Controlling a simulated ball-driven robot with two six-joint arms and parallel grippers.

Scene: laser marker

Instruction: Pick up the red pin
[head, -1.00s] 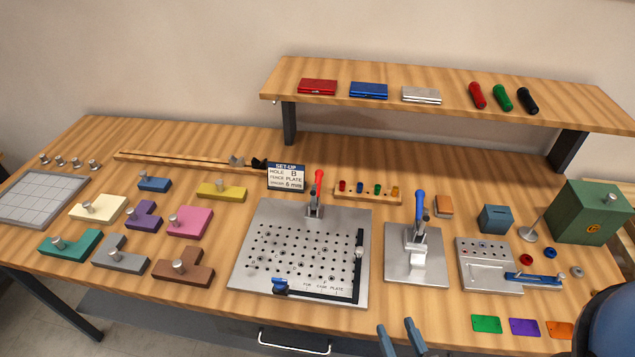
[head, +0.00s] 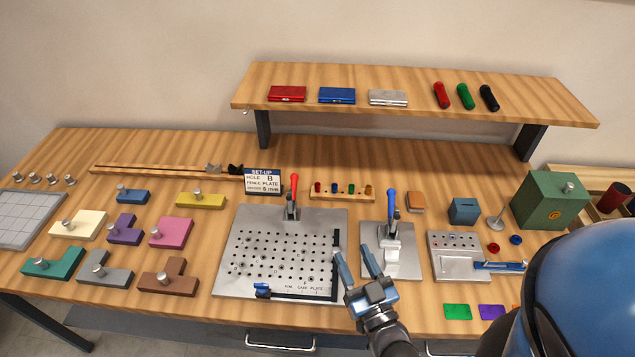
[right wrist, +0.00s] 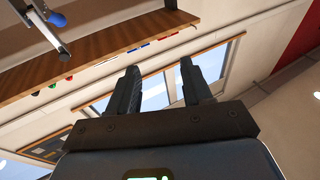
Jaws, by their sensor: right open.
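The red pin (head: 318,188) stands at the left end of a small wooden rack (head: 343,197), beside blue, green and yellow-orange pins. The rack is on the bench behind the large perforated plate (head: 240,285). My right gripper (head: 354,250) is open and empty. It appears in front of the rack, over the gap between the perforated plate and the blue-handled clamp's plate. In the right wrist view its two fingers (right wrist: 161,66) are spread with nothing between them. I cannot make out the red pin for certain there. My left gripper is not in view.
A red-handled clamp (head: 293,198) stands just left of the rack, and a blue-handled clamp (head: 391,225) to its right. The set-up card (head: 262,182) is behind the perforated plate. A raised shelf (head: 400,80) overhangs the back. Coloured blocks fill the bench's left side.

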